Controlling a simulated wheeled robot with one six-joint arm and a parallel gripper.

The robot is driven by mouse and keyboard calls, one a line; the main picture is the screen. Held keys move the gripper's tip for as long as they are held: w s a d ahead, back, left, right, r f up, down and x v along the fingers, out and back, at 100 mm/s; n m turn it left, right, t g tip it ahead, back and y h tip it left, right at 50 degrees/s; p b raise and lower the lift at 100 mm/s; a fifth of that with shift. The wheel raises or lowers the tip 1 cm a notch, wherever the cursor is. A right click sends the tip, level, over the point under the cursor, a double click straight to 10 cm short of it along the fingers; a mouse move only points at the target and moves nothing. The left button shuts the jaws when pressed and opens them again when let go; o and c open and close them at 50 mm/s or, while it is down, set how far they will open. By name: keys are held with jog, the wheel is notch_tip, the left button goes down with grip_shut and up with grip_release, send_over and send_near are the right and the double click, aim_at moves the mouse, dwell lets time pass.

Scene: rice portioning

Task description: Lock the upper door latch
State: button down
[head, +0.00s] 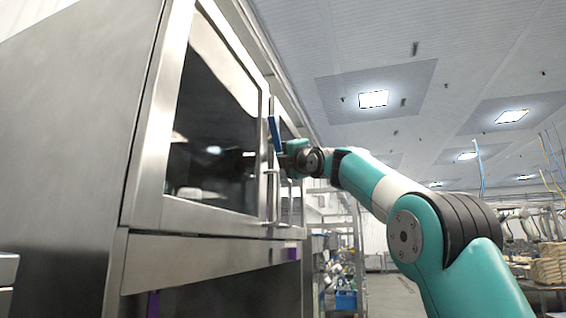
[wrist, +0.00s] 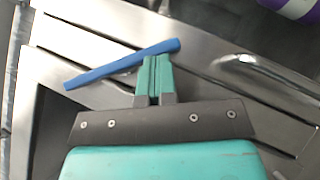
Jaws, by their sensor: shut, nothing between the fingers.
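A long blue bar, which looks like the upper door latch (head: 274,133), is at the upper part of the steel cabinet's front, near the edge of the windowed door (head: 183,213). In the head view it stands nearly upright. In the wrist view the blue latch (wrist: 110,68) lies slanted across the steel frame, just beyond my fingertips. My gripper (wrist: 155,62) has its teal fingers together with nothing between them. The tips are at the bar's edge; I cannot tell whether they touch. In the head view my gripper (head: 282,148) is beside the bar, its fingers hard to make out.
A metal door handle (head: 270,195) is below the latch; a curved metal handle (wrist: 245,62) shows right of my fingers in the wrist view. A purple part (head: 291,254) is lower on the cabinet. A rack with a blue bin (head: 346,300) stands behind. The right side has open room.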

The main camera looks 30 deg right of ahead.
jog(key=s+d+f+n+t+y+b, duration=0.2)
jog(key=s+d+f+n+y+b, duration=0.4)
jog(key=s+f+n+y+b, duration=0.3)
jog(key=s+f+n+b, duration=0.1)
jog(key=n+b, duration=0.2)
jog(key=b, duration=0.2)
jog(key=shift+s+d+f+n+t+y, duration=0.25)
jog(key=shift+s+d+n+t+y, duration=0.05)
jog(key=shift+t+y, duration=0.1)
dwell(0.4)
dwell(0.5)
